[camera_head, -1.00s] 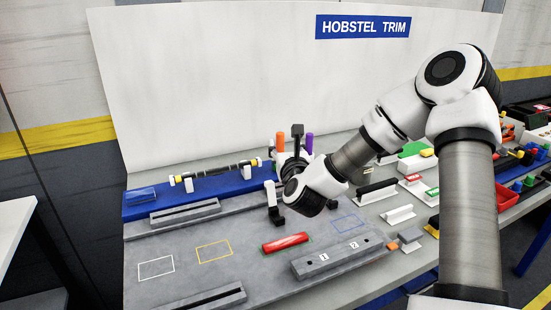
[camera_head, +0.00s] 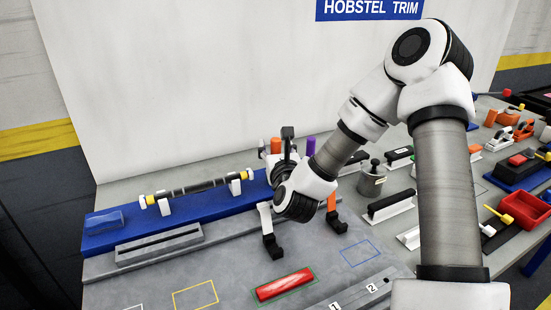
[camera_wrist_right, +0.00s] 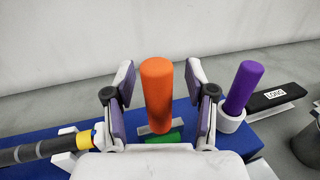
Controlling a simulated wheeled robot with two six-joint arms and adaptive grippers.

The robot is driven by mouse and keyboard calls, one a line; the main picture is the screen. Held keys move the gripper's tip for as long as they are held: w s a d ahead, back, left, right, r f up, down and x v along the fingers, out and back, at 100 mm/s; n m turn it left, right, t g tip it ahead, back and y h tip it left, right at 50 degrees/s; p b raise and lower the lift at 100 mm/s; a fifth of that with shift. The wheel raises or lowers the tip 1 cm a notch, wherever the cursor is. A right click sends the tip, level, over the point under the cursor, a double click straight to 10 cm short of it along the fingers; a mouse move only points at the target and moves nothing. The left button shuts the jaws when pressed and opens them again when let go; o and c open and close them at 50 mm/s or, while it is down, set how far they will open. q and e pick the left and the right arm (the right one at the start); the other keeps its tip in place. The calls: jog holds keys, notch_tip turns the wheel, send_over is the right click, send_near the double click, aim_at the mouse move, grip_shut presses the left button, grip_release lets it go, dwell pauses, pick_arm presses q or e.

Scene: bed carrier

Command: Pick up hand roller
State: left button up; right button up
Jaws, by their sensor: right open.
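An upright orange handle (camera_head: 276,146), which seems to be the hand roller's, stands at the back of the blue board. In the right wrist view the orange handle (camera_wrist_right: 157,95) stands between my right gripper's two fingers (camera_wrist_right: 162,97), with a gap on each side. Its lower end is over a small grey and green piece; any roller head is hidden. My right gripper (camera_head: 287,160) is open and empty, and shows only partly behind its own wrist in the head view. My left gripper is not in view.
A purple handle (camera_wrist_right: 243,88) stands in a white cup just right of my gripper. A dark bar with yellow ends (camera_head: 195,187) lies on white supports to the left. A red piece (camera_head: 284,284) lies in front. The wall panel (camera_head: 190,80) rises behind.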

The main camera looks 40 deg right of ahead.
jog(key=shift+s+a+r, duration=0.3)
jog(key=shift+a+r, duration=0.05)
jog(key=shift+r, duration=0.05)
jog(key=shift+s+a+r, duration=0.2)
jog(key=shift+s+r, duration=0.05)
jog(key=shift+s, duration=0.05)
jog(key=c, duration=1)
jog(key=shift+w+d+f, duration=0.15)
jog(key=shift+f, duration=0.1)
grip_shut()
